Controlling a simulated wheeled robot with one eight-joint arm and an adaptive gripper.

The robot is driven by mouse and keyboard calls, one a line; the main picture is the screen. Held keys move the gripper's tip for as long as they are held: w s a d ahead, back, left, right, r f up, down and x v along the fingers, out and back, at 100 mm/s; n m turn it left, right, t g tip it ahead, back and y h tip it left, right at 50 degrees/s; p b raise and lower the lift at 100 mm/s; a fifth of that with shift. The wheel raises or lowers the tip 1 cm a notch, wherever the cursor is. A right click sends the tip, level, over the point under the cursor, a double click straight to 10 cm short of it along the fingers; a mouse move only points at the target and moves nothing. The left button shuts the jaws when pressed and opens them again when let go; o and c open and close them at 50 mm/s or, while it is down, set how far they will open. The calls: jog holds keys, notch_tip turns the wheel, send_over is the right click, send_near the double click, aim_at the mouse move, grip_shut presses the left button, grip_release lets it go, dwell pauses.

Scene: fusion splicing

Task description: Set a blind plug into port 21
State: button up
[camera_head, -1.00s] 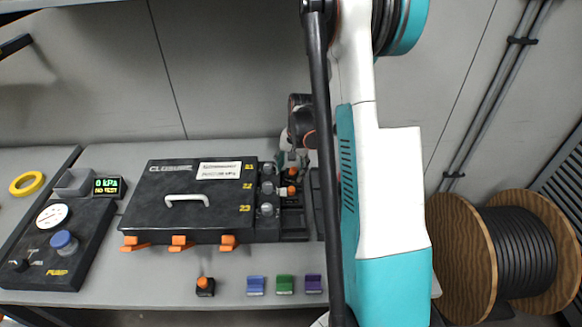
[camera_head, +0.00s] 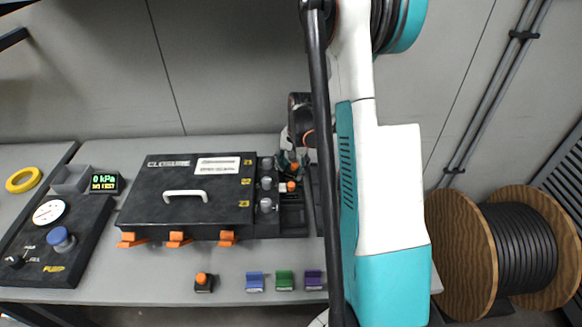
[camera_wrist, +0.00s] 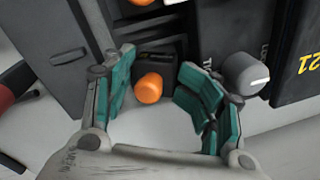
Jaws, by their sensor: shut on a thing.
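The black closure box (camera_head: 150,205) has yellow labels 21, 22 and 23 along its right edge. Label 21 (camera_wrist: 307,66) shows upside down in the wrist view, near a grey knob (camera_wrist: 245,74). My gripper (camera_head: 290,163) is beside the label 21 end, partly hidden by my arm. Another orange cap (camera_wrist: 141,2) shows at the wrist view's top edge.
Orange latches (camera_head: 178,239) stick out along the box front. An orange-capped black piece (camera_head: 204,282) and blue, green and purple blocks (camera_head: 285,281) stand in front. A pump panel (camera_head: 75,268) lies left; a cable reel (camera_head: 520,245) stands right. My arm blocks the middle right.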

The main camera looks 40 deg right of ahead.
jog(key=shift+s+a+f, duration=0.1)
jog(key=shift+f, duration=0.2)
jog(key=o, duration=1.9)
jog(key=shift+w+f, duration=0.1)
jog(key=shift+w, duration=0.15)
jog(key=shift+c, duration=0.2)
jog(key=shift+r, duration=0.2)
jog(key=shift+s+d+r, duration=0.1)
jog(key=shift+s+r, duration=0.05)
jog(key=shift+r, duration=1.15)
jog(key=shift+s+d+r, duration=0.1)
jog(key=shift+s+r, duration=0.1)
jog(key=shift+r, duration=1.1)
jog(key=shift+s+r, duration=0.15)
jog(key=shift+r, duration=1.15)
jog(key=shift+a, duration=0.1)
